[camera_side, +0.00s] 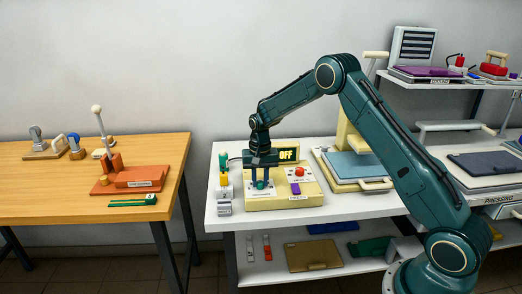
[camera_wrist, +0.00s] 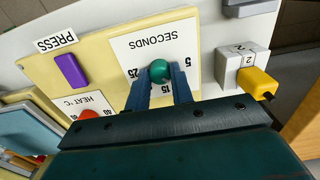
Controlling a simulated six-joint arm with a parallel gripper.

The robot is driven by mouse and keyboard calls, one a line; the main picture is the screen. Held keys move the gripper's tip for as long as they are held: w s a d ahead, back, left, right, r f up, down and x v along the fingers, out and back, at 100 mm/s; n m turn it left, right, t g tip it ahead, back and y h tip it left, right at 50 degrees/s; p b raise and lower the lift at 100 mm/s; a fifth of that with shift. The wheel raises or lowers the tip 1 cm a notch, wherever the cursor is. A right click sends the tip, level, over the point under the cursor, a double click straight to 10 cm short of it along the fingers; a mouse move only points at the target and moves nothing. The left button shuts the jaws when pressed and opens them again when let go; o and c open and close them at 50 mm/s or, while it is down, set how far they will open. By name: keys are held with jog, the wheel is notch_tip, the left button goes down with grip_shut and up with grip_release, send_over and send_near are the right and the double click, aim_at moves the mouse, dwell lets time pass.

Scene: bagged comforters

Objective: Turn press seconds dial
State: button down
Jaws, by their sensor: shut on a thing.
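The press seconds dial (camera_wrist: 159,71) is a round green knob on a white plate (camera_wrist: 130,45) marked SECONDS with numbers around it. My gripper (camera_wrist: 161,82) points down over it, and its two blue fingers are shut on the dial, one on each side. In the side view my gripper (camera_side: 260,184) stands over the left part of the cream control box (camera_side: 285,203), with the dial mostly hidden between the fingers. The display (camera_side: 288,155) at the back of the box reads OFF.
A red knob (camera_side: 300,171) and a purple switch (camera_side: 295,188) sit right of the dial on the box. A block with a yellow-topped part (camera_wrist: 257,82) stands close beside the box. A press with a blue pad (camera_side: 352,165) stands to the right. A wooden table (camera_side: 60,205) is at left.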

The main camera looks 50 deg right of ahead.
aim_at(260, 182)
jog(key=c, duration=1.2)
grip_release()
jog(key=shift+r, duration=0.15)
notch_tip(260, 182, up, 14)
jog(key=shift+f, duration=0.2)
